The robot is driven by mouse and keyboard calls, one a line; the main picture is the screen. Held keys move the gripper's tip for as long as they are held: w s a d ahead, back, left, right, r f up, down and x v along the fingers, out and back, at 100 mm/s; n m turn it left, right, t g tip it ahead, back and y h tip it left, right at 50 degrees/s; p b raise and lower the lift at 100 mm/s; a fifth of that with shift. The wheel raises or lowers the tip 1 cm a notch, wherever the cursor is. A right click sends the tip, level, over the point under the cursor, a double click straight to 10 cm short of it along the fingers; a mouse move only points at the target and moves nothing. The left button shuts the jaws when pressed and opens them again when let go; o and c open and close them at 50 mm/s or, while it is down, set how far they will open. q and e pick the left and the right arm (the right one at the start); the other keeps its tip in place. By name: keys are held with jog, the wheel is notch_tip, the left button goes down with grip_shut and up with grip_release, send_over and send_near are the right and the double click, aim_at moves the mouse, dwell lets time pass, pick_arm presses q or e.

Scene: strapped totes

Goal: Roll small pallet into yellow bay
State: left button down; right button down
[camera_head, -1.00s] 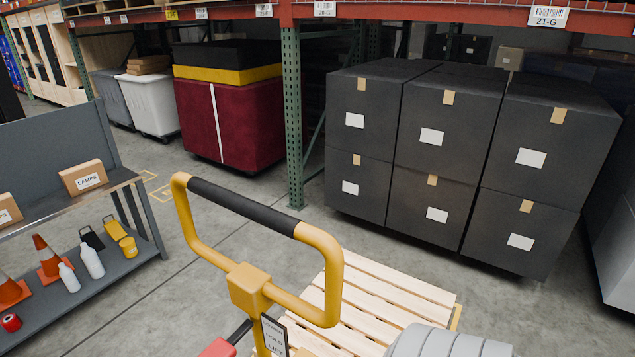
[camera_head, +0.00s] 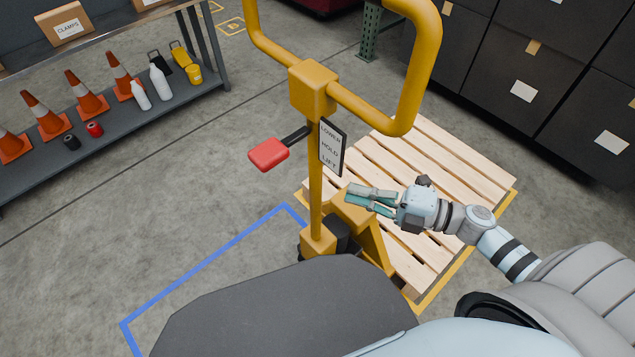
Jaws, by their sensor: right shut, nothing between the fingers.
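A small wooden pallet (camera_head: 440,165) lies on the floor right of centre, inside a yellow floor outline (camera_head: 462,262) that shows along its right and front edges. A yellow pallet jack (camera_head: 316,180) stands at the pallet's near end, its looped handle upright. A red pedal-like lever (camera_head: 269,154) sticks out left of its mast, and a label plate (camera_head: 332,147) reads LOWER, HOLD, LIFT. My right gripper (camera_head: 347,198) is shut and empty, in front of the jack's lower body in the picture. Whether it touches the jack cannot be told. My left gripper is out of view.
A blue floor outline (camera_head: 205,265) lies left of the jack, partly hidden by my body. A grey shelf unit (camera_head: 130,115) with cones and bottles stands at left. Stacked dark boxes (camera_head: 522,92) stand behind the pallet at right. The floor between shelf and jack is clear.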

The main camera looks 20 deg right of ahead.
jog(key=w+a, duration=0.2)
jog(key=w+a+n+g, duration=0.1)
jog(key=w+a, duration=0.1)
jog(key=w+a+r+n+y+b, duration=0.1)
jog(key=w+a, duration=0.1)
jog(key=a, duration=0.1)
jog(key=shift+w, duration=0.1)
jog(key=shift+w+d+r, duration=0.15)
jog(key=shift+d, duration=0.05)
